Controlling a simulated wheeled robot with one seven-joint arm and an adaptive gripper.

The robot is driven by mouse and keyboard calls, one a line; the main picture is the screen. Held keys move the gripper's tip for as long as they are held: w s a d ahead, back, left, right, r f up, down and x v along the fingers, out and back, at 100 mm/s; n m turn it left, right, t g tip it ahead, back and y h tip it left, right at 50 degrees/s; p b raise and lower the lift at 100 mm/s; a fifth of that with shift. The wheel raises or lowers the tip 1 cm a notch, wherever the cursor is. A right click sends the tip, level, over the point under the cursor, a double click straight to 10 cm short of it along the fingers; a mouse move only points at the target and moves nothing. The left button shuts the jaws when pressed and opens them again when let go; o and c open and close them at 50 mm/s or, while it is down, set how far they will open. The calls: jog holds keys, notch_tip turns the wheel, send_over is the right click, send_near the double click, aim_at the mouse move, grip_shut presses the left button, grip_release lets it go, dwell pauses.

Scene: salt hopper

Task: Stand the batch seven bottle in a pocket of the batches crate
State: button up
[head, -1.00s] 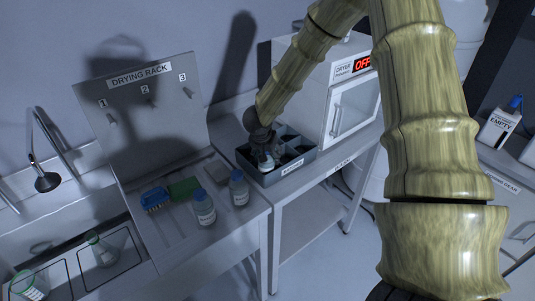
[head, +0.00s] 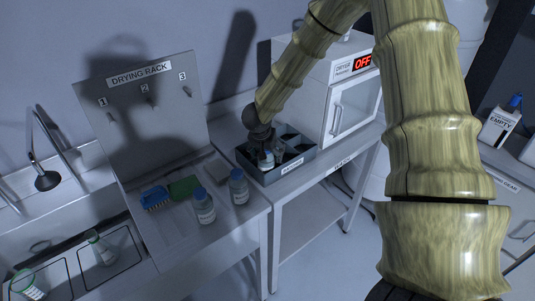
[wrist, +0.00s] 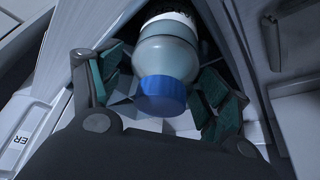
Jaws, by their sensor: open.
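A clear bottle with a blue cap (wrist: 162,95) stands in a front-left pocket of the grey batches crate (head: 291,167). It also shows in the head view as a small bottle (head: 267,160) under my gripper. In the wrist view, my gripper (wrist: 160,105) is open, with a green-padded finger on either side of the bottle and gaps beside the cap. Its number cannot be read. Two more blue-capped bottles, one in front (head: 203,207) and one behind (head: 239,187), stand on the drainboard left of the crate; their labels are too small to read.
The dryer (head: 345,100), marked OFF, stands right behind the crate. A blue brush (head: 155,197) and green sponge (head: 184,187) lie on the drainboard below the drying rack panel (head: 140,85). Green-capped glassware (head: 27,285) sits in the sink area. Other crate pockets look empty.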

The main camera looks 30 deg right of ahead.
jog(key=b+v, duration=0.1)
jog(key=v, duration=1)
jog(key=shift+r, duration=0.2)
